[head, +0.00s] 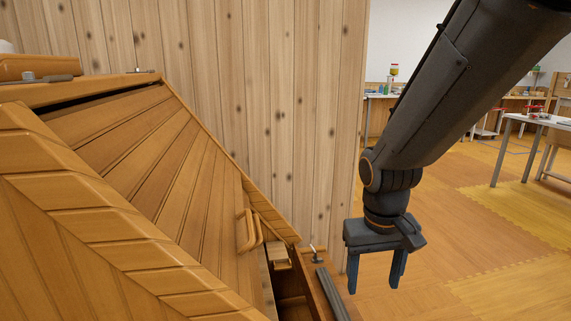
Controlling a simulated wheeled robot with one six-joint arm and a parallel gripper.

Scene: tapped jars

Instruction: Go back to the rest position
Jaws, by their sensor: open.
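My gripper (376,284) hangs at the end of my dark arm, right of the middle of the head view. Its two blue fingers point down and stand apart, with nothing between them. It is to the right of a slanted wooden piece of furniture and apart from it, with the plank floor behind it.
The wooden furniture (140,245) with a slatted front and a wooden handle (248,230) fills the left. A knotty plank wall (270,85) stands behind it. A grey bar (332,295) lies near its lower right end. Tables (535,119) stand far back right; floor (465,225) between is clear.

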